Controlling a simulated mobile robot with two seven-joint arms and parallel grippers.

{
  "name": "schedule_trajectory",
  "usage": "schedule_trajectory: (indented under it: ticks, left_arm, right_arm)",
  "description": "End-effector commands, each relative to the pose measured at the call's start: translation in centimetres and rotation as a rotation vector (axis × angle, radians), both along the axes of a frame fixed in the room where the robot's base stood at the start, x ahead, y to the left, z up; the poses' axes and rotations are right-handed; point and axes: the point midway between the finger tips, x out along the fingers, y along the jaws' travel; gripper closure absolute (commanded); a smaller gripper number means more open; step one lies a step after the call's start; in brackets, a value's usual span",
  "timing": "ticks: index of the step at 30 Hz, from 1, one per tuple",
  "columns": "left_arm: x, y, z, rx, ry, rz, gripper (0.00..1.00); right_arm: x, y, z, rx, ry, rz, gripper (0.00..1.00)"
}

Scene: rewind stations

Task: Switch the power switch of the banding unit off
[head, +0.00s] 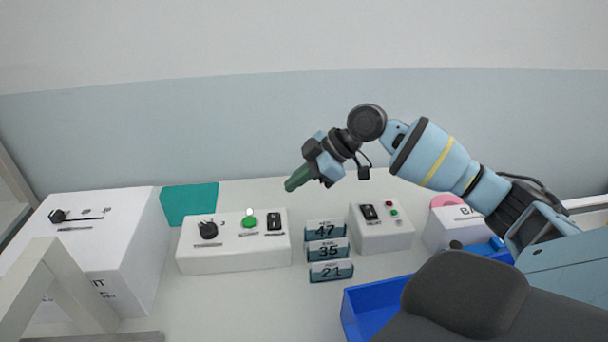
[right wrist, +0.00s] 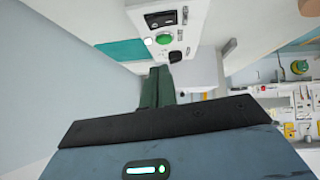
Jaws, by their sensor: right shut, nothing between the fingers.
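A white control box (head: 234,256) stands on the table in the middle of the head view. Its sloped top carries a black knob (head: 208,230), a green button (head: 249,222) and a black rocker switch (head: 274,221). A smaller white box (head: 383,238) to its right has another rocker switch (head: 369,212) and small red and green buttons. I cannot read which one is the banding unit, nor either switch's position. My right gripper (head: 291,185) is shut and empty, above and behind the gap between these boxes. Its green fingers (right wrist: 157,88) also show in the right wrist view. My left gripper is out of view.
A large white box (head: 125,245) with a slider stands at left. Number cards (head: 328,250) stand between the two control boxes. A blue tray (head: 356,313) and a white box marked "BA" (head: 447,231) are at right. A teal mat (head: 189,205) lies behind.

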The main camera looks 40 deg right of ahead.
Motion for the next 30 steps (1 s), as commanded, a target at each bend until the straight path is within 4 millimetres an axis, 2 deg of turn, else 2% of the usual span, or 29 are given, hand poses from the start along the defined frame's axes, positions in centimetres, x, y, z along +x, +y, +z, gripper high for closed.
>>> schedule_trajectory:
  ticks: [9, 16, 21, 30]
  left_arm:
    - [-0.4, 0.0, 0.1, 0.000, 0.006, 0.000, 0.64]
    - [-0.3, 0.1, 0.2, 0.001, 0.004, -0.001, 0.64]
    - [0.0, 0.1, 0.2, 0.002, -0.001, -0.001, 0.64]
    - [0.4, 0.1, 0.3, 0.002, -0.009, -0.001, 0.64]
  right_arm:
    - [2.6, 3.4, -4.1, 0.002, 0.000, 0.002, 1.00]
    - [2.8, 2.9, -7.0, 0.000, 0.002, 0.000, 1.00]
    - [2.9, 2.8, -7.7, 0.000, -0.001, 0.001, 1.00]
    - [2.9, 2.8, -7.8, 0.000, -0.001, 0.001, 1.00]
